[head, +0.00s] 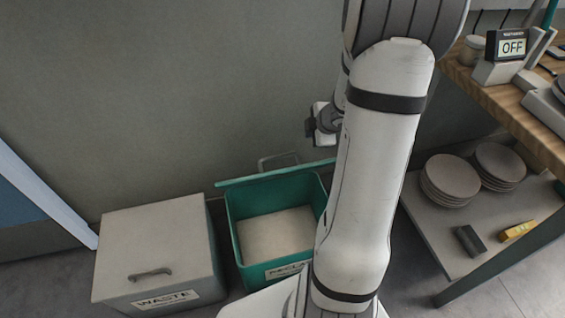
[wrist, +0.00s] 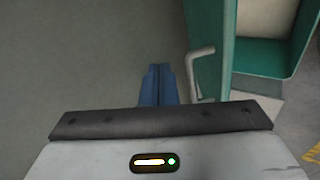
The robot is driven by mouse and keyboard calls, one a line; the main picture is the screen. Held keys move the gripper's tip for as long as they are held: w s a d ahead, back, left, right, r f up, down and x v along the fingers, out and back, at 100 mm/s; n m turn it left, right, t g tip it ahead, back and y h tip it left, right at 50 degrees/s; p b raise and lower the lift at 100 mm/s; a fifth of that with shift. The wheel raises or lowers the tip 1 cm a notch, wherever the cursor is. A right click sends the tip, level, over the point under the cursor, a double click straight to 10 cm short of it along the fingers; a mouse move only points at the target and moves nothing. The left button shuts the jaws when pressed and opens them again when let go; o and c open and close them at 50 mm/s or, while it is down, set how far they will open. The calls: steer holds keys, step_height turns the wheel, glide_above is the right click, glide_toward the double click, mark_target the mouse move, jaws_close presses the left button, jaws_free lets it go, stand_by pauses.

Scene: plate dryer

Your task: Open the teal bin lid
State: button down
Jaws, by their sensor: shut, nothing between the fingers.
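The teal bin (head: 238,235) stands on the floor with its top open, and I see down to its pale inside bottom. Its lid (head: 255,178) is raised at the back edge, seen nearly edge-on, with the grey handle (head: 278,158) on the wall side. The wrist view shows the lid (wrist: 211,45), the handle (wrist: 200,70) and the bin's inside (wrist: 268,58) on the right. My gripper (wrist: 158,72) has its blue fingers together and empty, just left of the handle with a small gap in the picture. In the head view my arm hides the fingertips.
A grey waste bin (head: 160,240) with a closed lid stands to the left of the teal bin. A wooden workbench (head: 480,90) is on the right, with stacked plates (head: 450,180) on its lower shelf (head: 425,225). The wall is close behind the bins.

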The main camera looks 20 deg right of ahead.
steer(key=s+a+y, duration=0.3)
steer(key=s+a, duration=0.2)
steer(key=a, duration=0.1)
steer(key=shift+g, duration=0.3)
steer(key=b+x, duration=0.5)
steer(key=x, duration=0.4)
steer(key=shift+s+f+b, duration=0.1)
steer(key=shift+s+b, duration=0.05)
steer(key=shift+b, duration=0.2)
steer(key=shift+w+a+f, duration=0.2)
steer(key=shift+w+f, duration=0.15)
steer(key=shift+w, duration=0.05)
steer(key=shift+r, duration=0.1)
